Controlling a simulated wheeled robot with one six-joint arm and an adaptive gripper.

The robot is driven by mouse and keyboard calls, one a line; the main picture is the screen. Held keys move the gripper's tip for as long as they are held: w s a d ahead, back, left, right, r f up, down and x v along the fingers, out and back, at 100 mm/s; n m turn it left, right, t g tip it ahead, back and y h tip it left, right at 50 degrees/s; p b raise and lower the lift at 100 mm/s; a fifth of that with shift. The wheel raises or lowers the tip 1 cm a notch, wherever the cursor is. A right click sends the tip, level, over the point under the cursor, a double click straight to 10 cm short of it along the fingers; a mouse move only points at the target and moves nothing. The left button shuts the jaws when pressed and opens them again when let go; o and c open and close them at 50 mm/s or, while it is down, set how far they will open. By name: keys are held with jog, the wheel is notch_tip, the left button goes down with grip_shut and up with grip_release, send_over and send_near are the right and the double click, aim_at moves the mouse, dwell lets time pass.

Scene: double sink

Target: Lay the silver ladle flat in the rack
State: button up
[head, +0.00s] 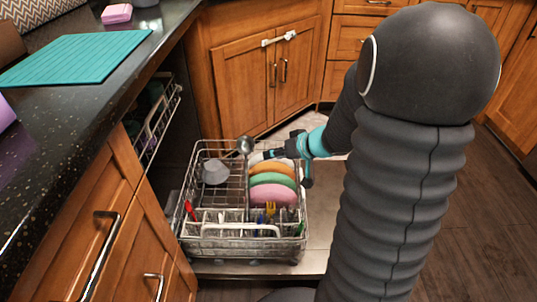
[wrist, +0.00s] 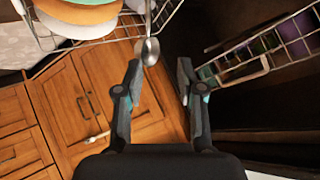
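The silver ladle (head: 245,145) shows its round bowl at the far side of the dishwasher rack (head: 243,245), and its thin handle runs from there toward the rack's inside. In the wrist view, the ladle's bowl (wrist: 149,51) hangs near the left fingertip, with the handle leading up out of the picture. My gripper (wrist: 160,65) is open, its fingers apart with nothing clearly held between them. In the head view, my gripper (head: 264,155) is just right of the ladle at the rack's far edge. I cannot tell whether a finger touches the ladle.
The rack holds pink (head: 273,195), green and orange plates, a grey bowl (head: 216,172), and cutlery along the near side. A second rack (head: 160,122) is above at left. Wooden cabinets (head: 262,80) stand behind. A teal mat (head: 75,58) lies on the counter.

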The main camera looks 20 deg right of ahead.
jog(key=w+d+r+t+h, duration=0.1)
jog(key=d+r+t+h, duration=0.3)
jog(key=r, duration=0.6)
jog(key=s+r+m+g+h, duration=0.2)
jog(key=s+r+h, duration=0.3)
jog(key=s, duration=0.2)
jog(key=s+a+g+y, duration=0.1)
jog(key=s+a+g, duration=0.1)
jog(key=s+a, duration=0.3)
jog(key=s+a+f+n+g+y, duration=0.1)
jog(key=s+a, duration=0.4)
jog(key=s, duration=0.8)
jog(key=shift+s+f+g+y, duration=0.15)
jog(key=shift+f+g+y, duration=0.05)
jog(key=shift+g+y, duration=0.45)
jog(key=shift+d, duration=0.1)
jog(key=shift+o, duration=0.8)
